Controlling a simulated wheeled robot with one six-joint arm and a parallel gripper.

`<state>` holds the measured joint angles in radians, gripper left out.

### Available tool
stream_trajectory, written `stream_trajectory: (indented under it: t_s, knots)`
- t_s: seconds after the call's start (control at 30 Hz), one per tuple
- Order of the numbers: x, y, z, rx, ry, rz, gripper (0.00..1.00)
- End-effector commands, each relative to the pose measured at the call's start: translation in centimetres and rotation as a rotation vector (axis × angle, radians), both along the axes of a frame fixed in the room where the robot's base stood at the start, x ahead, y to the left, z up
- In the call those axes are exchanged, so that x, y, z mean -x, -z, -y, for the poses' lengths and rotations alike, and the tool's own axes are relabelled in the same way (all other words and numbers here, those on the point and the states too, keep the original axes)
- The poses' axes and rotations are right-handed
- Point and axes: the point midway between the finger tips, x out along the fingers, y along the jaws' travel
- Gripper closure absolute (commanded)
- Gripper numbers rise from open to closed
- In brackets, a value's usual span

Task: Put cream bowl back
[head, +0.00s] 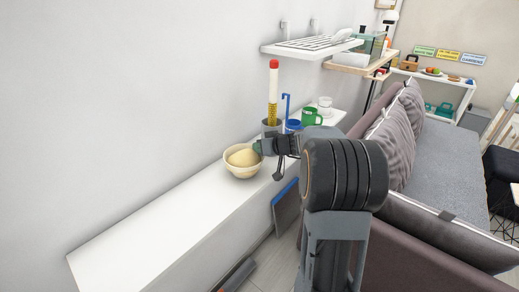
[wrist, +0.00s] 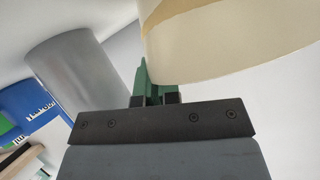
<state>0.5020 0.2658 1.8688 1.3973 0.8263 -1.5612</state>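The cream bowl (head: 236,171) is at the front edge of the long white ledge, its tan inside showing. In the head view I cannot tell whether it rests on the ledge or is just above it. My gripper (head: 258,147) is at the bowl's right rim. In the wrist view the bowl (wrist: 230,40) fills the upper right, very close. My gripper's green fingers (wrist: 152,82) are close together at the bowl's wall, and the bowl hides part of their tips. They appear shut on its rim.
Behind my gripper stand a grey cylinder (wrist: 75,70), a red-topped yellow tube (head: 273,85), a green mug (head: 311,117) and a white cup (head: 325,105). The ledge's near left (head: 150,235) is clear. A wall shelf (head: 311,48) hangs above; a sofa (head: 445,150) stands right.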

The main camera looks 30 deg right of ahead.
Motion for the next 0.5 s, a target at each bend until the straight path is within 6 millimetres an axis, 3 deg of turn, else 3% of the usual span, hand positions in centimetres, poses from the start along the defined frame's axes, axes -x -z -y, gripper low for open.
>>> stream_trajectory:
  t_s: [0.5]
  knots:
    - [0.00,0.64,0.01,-0.001,0.001,0.002,1.00]
